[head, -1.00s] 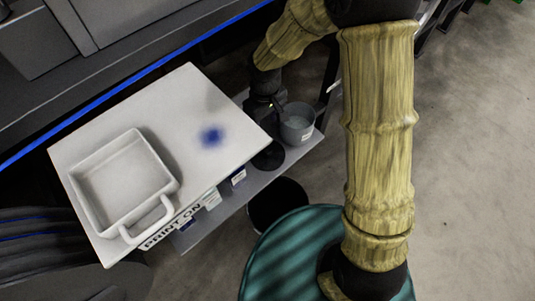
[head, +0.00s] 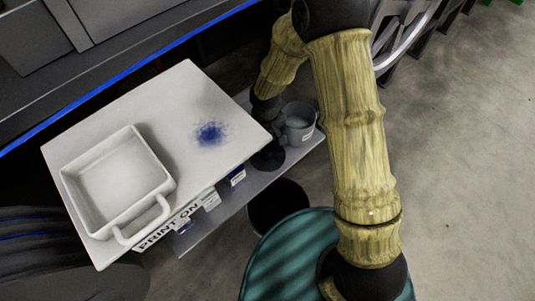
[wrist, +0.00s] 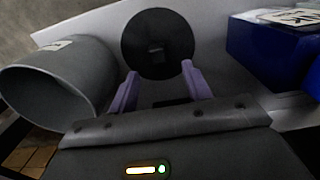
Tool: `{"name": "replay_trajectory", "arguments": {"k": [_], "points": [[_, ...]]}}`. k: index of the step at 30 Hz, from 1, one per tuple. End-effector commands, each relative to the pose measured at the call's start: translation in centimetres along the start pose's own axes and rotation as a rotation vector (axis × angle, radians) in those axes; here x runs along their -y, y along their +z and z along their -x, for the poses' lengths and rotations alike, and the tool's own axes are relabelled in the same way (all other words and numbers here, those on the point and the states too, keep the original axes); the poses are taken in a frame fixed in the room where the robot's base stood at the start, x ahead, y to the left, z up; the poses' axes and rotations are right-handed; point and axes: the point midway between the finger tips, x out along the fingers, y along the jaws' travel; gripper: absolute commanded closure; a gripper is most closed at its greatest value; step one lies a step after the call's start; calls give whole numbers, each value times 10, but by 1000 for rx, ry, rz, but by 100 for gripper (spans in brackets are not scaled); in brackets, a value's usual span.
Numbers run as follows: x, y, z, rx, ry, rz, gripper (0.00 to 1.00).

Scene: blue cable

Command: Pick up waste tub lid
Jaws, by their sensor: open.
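The waste tub lid looks to be the black round disc with a small raised square knob at its middle. In the wrist view the lid (wrist: 150,30) lies flat on a pale shelf, straight ahead of the fingers. In the head view the lid (head: 268,157) shows partly, beside the grey tub (head: 298,132). My gripper (wrist: 159,68) is open, with two purple fingers apart on either side of the knob's line. Nothing is held between them. I cannot tell how far the fingertips are above the lid. In the head view the gripper end is dark and hard to make out.
The grey tub (wrist: 50,78) is close on the left in the wrist view; a blue box (wrist: 268,48) is on the right. A white tabletop (head: 205,95) with a white tray (head: 75,198) and blue speckled patch overhangs the shelf. A dark round bin (head: 278,207) stands in front.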

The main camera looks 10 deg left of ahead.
Motion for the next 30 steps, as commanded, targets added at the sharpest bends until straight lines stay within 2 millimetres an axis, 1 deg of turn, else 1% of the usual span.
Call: {"name": "replay_trajectory", "arguments": {"k": [5, 9, 12, 29, 30], "points": [[-1, 4, -20, 4, -2, -1, 51], [-2, 5, -41, 3, -1, 2, 51], [-2, 5, -50, 2, -1, 0, 51], [-3, 4, -51, 1, 0, 0, 51], [-3, 5, -51, 1, 0, 0, 57]]}}
